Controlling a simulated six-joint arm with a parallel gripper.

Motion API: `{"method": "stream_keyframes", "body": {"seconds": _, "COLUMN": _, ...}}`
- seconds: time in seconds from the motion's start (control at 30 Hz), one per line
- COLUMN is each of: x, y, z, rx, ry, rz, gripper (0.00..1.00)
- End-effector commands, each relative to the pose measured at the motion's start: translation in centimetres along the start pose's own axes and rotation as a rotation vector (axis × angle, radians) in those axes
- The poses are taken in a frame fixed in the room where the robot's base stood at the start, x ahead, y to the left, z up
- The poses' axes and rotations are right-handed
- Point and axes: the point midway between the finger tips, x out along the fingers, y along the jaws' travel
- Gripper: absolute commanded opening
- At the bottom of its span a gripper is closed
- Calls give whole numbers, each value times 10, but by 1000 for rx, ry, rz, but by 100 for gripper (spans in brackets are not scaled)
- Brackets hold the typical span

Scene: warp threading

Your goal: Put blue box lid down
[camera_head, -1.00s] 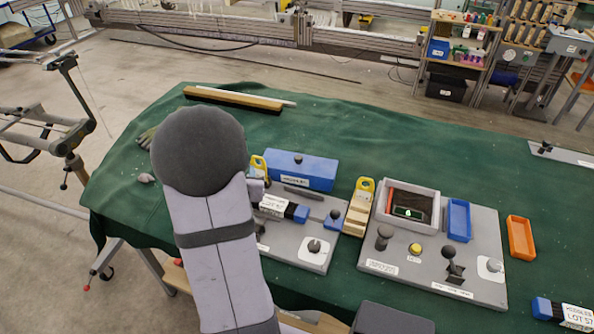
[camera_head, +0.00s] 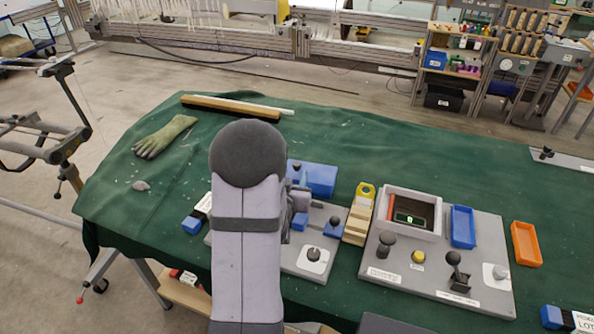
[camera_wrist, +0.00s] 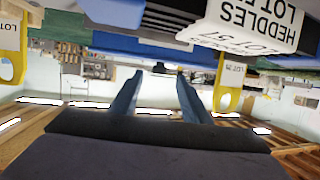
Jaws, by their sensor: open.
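A large blue box (camera_head: 320,180) stands at the back of the left grey board, partly hidden by my arm. A dark knob shows near its visible top, but I cannot tell how its lid sits. A smaller blue piece with a dark knob (camera_head: 334,226) lies on the board to the right. My gripper is mostly hidden behind my arm in the head view, near the blue box. In the wrist view, its two blue-grey fingers (camera_wrist: 158,92) are apart with nothing between them. A block labelled HEDDLES (camera_wrist: 250,20) and a yellow tag (camera_wrist: 229,82) show beyond them.
The right grey board (camera_head: 400,275) carries a grey tray (camera_head: 413,235), a blue tray (camera_head: 463,227) and knobs. A yellow-topped wooden block (camera_head: 358,217) stands between the boards. An orange tray (camera_head: 526,244) is at right. A glove (camera_head: 165,137) lies on clear green cloth at left.

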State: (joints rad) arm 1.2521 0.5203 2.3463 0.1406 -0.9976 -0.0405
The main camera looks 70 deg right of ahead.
Motion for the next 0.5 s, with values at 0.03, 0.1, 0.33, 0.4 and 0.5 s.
{"method": "stream_keyframes", "body": {"seconds": 0.03, "x": 0, "y": 0, "z": 0, "rx": 0, "ry": 0, "rz": 0, "gripper": 43}}
{"method": "stream_keyframes", "body": {"seconds": 0.1, "x": 1, "y": 0, "z": 0, "rx": 0, "ry": 0, "rz": 0, "gripper": 43}}
{"method": "stream_keyframes", "body": {"seconds": 0.33, "x": 21, "y": 1, "z": -6, "rx": 0, "ry": 0, "rz": 0, "gripper": 43}}
{"method": "stream_keyframes", "body": {"seconds": 0.4, "x": 30, "y": 2, "z": -7, "rx": 0, "ry": 1, "rz": 0, "gripper": 43}}
{"method": "stream_keyframes", "body": {"seconds": 0.5, "x": 40, "y": 1, "z": -6, "rx": 0, "ry": -1, "rz": -1, "gripper": 43}}
